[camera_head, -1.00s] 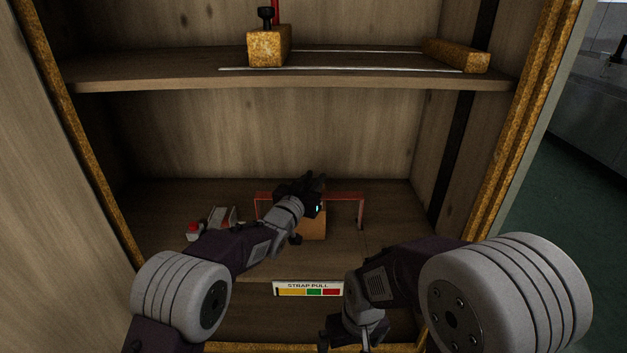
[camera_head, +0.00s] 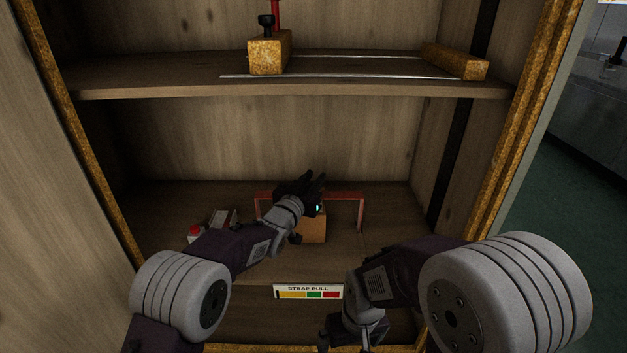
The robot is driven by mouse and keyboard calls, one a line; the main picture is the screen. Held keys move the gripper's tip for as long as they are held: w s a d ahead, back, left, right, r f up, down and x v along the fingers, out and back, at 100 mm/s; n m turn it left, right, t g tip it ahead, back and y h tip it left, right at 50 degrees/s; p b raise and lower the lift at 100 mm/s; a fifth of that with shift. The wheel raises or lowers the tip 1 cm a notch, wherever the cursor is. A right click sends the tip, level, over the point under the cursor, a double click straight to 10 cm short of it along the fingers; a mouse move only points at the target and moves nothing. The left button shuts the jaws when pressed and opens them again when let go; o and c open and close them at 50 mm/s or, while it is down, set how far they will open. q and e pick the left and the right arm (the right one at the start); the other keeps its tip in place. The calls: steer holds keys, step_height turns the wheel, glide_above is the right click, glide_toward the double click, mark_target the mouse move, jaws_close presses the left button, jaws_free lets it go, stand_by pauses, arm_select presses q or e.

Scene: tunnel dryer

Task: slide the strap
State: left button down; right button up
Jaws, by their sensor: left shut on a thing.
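My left gripper (camera_head: 316,184) reaches into the lower compartment, over the top of a brown block (camera_head: 312,231) under a red frame (camera_head: 360,209). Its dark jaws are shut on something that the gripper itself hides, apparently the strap. I cannot make out the strap's run. A "STRAP PULL" label (camera_head: 308,289) with yellow, green and red bands is on the shelf's front edge. My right gripper (camera_head: 345,333) hangs low in front of the cabinet, below the label. Its jaws are too dark to read.
A small item with a red top (camera_head: 195,232) and a grey-white piece (camera_head: 222,218) are on the lower shelf at left. The upper shelf (camera_head: 150,88) carries yellow-brown blocks (camera_head: 268,56) and pale rails. Cabinet walls close both sides. The lower shelf's right part is clear.

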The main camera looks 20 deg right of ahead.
arm_select(q)
step_height(320, 180, up, 16)
steer(key=p, duration=1.1)
steer(key=shift+p, duration=0.4)
steer(key=c, duration=1.2)
jaws_free()
steer(key=shift+f, duration=0.1)
steer(key=shift+c, duration=0.2)
steer(key=p+v, duration=0.2)
steer(key=v, duration=0.7)
